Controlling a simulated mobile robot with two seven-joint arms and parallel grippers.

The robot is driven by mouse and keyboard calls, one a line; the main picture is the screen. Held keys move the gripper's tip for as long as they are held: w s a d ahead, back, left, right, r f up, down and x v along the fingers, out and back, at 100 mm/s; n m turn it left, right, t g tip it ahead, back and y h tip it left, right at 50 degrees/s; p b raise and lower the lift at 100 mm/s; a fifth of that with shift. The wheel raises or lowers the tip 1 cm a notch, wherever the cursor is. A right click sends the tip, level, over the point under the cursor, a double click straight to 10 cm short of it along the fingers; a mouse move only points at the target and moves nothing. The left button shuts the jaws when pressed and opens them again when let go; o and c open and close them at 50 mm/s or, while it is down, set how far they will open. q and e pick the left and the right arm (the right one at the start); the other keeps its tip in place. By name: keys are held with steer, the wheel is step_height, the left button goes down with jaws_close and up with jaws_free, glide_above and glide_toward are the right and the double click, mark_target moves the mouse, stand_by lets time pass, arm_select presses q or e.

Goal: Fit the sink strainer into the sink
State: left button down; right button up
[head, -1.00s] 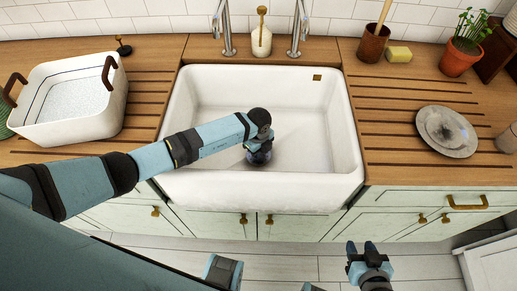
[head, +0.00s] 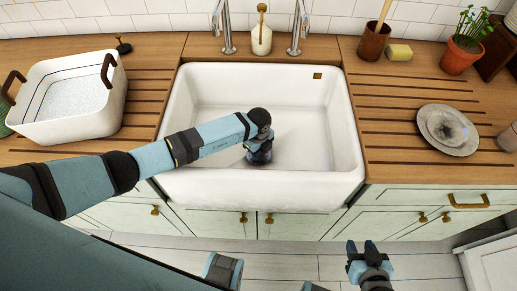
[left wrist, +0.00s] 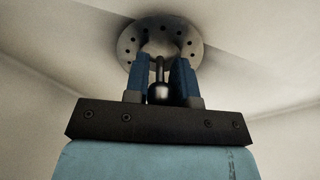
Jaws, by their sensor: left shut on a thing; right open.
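The white sink (head: 342,130) is set in the wooden counter in the head view. In the left wrist view my left gripper (left wrist: 160,75) is shut on the sink strainer (left wrist: 133,50), a round grey metal disc with holes and a thin stem ending in a ball knob. The strainer lies at or close to the white basin floor; whether it is seated cannot be told. The drain opening is hidden. My right gripper (head: 367,251) is open and empty in front of the cabinets.
A white tub with brown handles (head: 118,101) stands left of the sink, a small black knobbed item (head: 123,46) behind it. Taps and a soap bottle (head: 261,40) stand behind the sink. Grey plates (head: 447,131) lie on the right; a sponge (head: 399,55) and plant (head: 463,52) stand further back.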

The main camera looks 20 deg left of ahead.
arm_select(q)
steer(key=shift+f, duration=0.25)
stand_by(0.4)
steer(key=shift+c, duration=1.6)
jaws_free()
step_height(320, 180, up, 3)
steer(key=shift+f+p, duration=0.1)
steer(key=shift+p, duration=1.1)
step_height(320, 180, up, 3)
steer(key=shift+p, duration=1.25)
steer(key=shift+r+p, duration=1)
steer(key=shift+r, duration=0.15)
